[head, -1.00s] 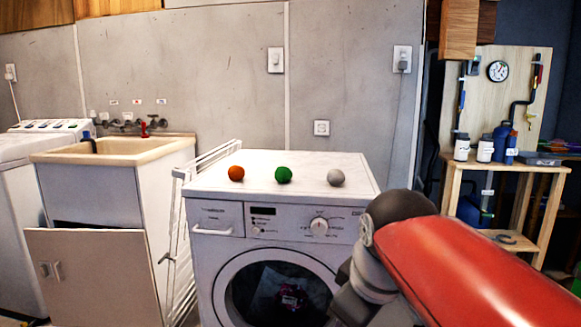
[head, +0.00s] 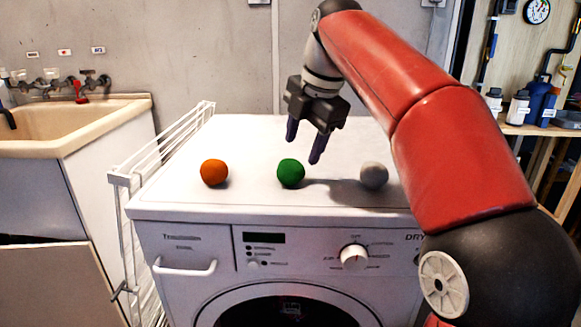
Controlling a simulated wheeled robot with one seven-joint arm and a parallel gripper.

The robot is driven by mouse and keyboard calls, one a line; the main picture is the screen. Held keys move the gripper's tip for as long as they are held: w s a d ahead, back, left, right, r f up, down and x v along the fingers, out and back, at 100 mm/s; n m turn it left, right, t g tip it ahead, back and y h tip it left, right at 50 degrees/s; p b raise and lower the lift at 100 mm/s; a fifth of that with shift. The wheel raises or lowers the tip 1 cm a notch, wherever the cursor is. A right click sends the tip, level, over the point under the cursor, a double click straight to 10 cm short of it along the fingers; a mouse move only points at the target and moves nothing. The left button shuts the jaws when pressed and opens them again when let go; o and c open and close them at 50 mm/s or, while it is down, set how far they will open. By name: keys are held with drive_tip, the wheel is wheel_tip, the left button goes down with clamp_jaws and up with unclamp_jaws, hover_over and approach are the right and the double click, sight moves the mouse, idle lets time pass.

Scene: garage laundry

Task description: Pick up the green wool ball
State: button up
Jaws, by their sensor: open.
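The green wool ball (head: 290,173) sits on the white top of the dryer, between an orange ball (head: 214,172) on its left and a grey ball (head: 374,176) on its right. My gripper (head: 304,147) is open and empty, pointing down. Its two dark fingers are above and slightly right of the green ball in the picture. The fingertips look apart from the ball. How far above the top they are is hard to tell.
The dryer top (head: 260,135) is otherwise clear. A white folding rack (head: 165,150) stands at its left side, beside a sink (head: 75,120). A wooden shelf with bottles (head: 518,107) stands at the right.

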sight(295, 163)
drive_tip(key=b+x, duration=0.1)
drive_tip(key=x, duration=0.5)
drive_tip(key=shift+a+f, duration=0.15)
drive_tip(key=shift+a, duration=0.1)
drive_tip(key=c, duration=0.7)
